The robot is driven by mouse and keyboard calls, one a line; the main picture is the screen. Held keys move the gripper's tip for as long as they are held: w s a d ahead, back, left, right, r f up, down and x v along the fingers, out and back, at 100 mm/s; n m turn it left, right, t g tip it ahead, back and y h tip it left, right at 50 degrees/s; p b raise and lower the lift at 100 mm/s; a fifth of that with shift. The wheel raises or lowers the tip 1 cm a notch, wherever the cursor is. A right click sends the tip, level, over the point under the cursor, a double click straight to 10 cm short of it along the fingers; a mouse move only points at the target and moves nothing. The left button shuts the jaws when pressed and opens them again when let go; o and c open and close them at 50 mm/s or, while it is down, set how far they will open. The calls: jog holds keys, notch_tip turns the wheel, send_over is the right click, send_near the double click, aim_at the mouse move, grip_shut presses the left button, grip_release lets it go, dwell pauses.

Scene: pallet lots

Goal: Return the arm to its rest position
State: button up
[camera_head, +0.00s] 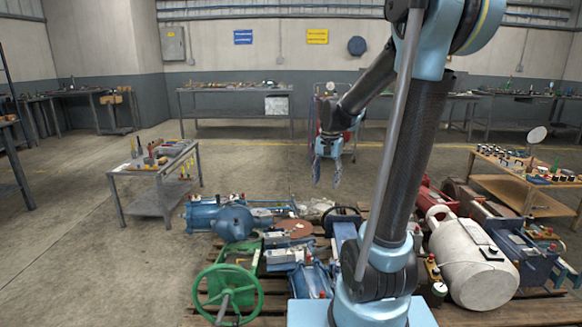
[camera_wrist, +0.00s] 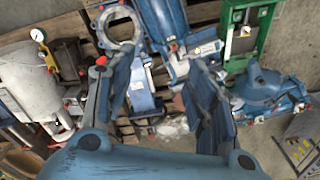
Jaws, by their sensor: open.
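My gripper (camera_head: 327,172) hangs from my bent arm in the head view, pointing down above the far part of the pallet load. In the wrist view my gripper (camera_wrist: 160,95) shows its two blue fingers spread wide apart, with nothing between them. Blue machine parts and wooden slats lie below the fingers. The fingers look clear of the parts, though the exact height is hard to tell. My arm hides part of the load in the head view.
Pallets carry a green handwheel (camera_head: 228,292), a blue motor (camera_head: 233,222) and a white tank (camera_head: 470,262). A grey cart (camera_head: 158,170) stands left, a wooden bench (camera_head: 530,185) right. Long benches (camera_head: 235,90) line the back wall. The floor at left is clear.

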jog(key=s+d+f+n, duration=0.1)
jog(key=s+d+f, duration=0.1)
jog(key=s, duration=0.6)
jog(key=s+d+f+n+t, duration=0.1)
jog(key=s+d+f+n, duration=0.1)
jog(key=s, duration=0.6)
jog(key=s+d+f+n, duration=0.2)
jog(key=s+f, duration=0.2)
jog(key=s, duration=0.4)
jog(key=shift+s+f+t, duration=0.2)
jog(key=shift+f+t, duration=0.1)
jog(key=shift+f, duration=0.05)
jog(key=shift+d, duration=0.1)
